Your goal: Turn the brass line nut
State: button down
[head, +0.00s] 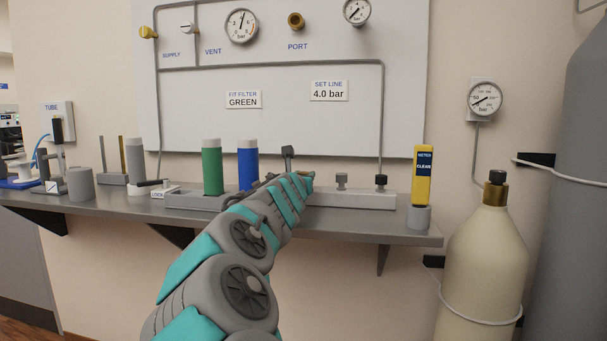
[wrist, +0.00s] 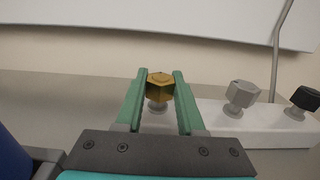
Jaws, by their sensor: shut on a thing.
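The brass line nut (wrist: 160,87) shows in the wrist view as a gold hexagonal head on a short grey stem, standing on a pale block. My gripper (wrist: 160,76) has one green finger on each side of the nut and is shut on it. In the head view my arm reaches up to the shelf, and my gripper (head: 306,178) is at the pale block (head: 352,199). The nut cannot be made out there behind my gripper.
To the nut's right on the block are a grey knob (wrist: 242,94) and a black knob (wrist: 305,98). A green cylinder (head: 212,168) and a blue cylinder (head: 248,166) stand left of my gripper. A yellow meter (head: 423,178) stands at the shelf's right end.

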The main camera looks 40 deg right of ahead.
dwell(0.6)
jog(key=c, duration=0.5)
grip_release()
jog(key=shift+a, duration=0.1)
jog(key=shift+v, duration=3.85)
